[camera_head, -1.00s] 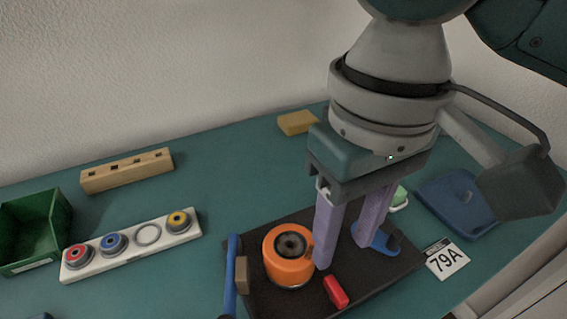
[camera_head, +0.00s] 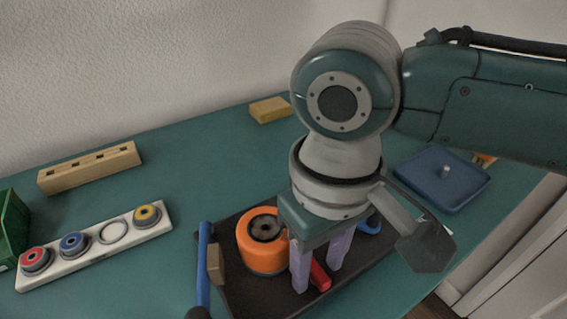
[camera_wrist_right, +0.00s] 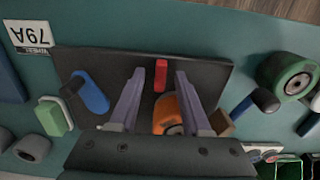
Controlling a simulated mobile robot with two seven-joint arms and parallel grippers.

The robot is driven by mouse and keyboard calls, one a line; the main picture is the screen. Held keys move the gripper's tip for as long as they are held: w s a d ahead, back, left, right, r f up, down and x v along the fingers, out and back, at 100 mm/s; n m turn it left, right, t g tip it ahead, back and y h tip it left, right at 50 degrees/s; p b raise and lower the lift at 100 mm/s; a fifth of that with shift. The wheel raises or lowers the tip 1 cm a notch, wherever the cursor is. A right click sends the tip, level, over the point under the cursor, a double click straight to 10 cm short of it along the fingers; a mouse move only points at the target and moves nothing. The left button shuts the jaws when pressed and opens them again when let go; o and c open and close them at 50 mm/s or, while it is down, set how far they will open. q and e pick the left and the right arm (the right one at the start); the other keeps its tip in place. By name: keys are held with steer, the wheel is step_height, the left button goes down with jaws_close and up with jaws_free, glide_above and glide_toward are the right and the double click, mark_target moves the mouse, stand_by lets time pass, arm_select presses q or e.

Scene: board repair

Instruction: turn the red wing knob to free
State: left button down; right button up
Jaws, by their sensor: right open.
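The red wing knob (camera_head: 320,274) is a small red bar on the dark board (camera_head: 237,291), at the board's near side beside the orange round part (camera_head: 262,255). My right gripper (camera_head: 318,280) points down with its two pale purple fingers open, one on each side of the knob. In the right wrist view the knob (camera_wrist_right: 161,75) shows in the gap between the fingertips (camera_wrist_right: 159,74). I cannot tell whether either finger touches it. My left gripper is not in view.
A white strip with coloured rings (camera_head: 88,250), a wooden block (camera_head: 90,168) and a blue tray (camera_head: 440,180) lie around.

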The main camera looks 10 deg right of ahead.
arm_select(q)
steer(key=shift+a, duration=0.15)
arm_select(e)
jaws_close()
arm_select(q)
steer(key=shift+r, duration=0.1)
arm_select(e)
steer(key=shift+r, duration=0.1)
